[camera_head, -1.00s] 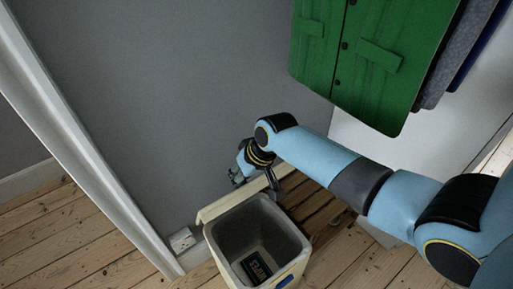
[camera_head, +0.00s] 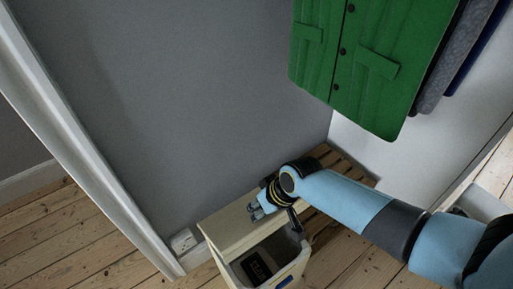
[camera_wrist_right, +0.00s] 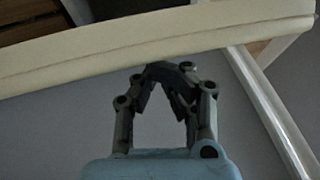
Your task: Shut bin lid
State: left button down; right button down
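The bin (camera_head: 295,268) is a cream box with a grey inside, at the bottom of the head view. Its cream lid (camera_head: 232,228) hangs tilted over the wall side of the opening, so the front part of the opening shows. My right gripper (camera_head: 256,211) is at the lid's upper side, between lid and wall. In the right wrist view the gripper (camera_wrist_right: 165,70) has its fingertips together with nothing between them, right at the lid's long edge (camera_wrist_right: 150,42). I cannot tell whether they touch it. My left gripper is not in view.
A dark item with pale lettering (camera_head: 256,266) lies inside the bin. A grey wall (camera_head: 200,120) stands behind, with a white socket (camera_head: 183,240) and a white door frame (camera_head: 75,125) to the left. A green garment (camera_head: 360,60) hangs at upper right. Floorboards (camera_head: 60,240) are clear at left.

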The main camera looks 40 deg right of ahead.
jog(key=s+f+b, duration=0.7)
jog(key=s+f, duration=0.1)
jog(key=f, duration=0.5)
jog(key=shift+s+a, duration=0.2)
jog(key=shift+s, duration=0.05)
dwell(0.5)
jog(key=shift+f, duration=0.1)
notch_tip(320, 180, down, 2)
jog(key=shift+b, duration=1.05)
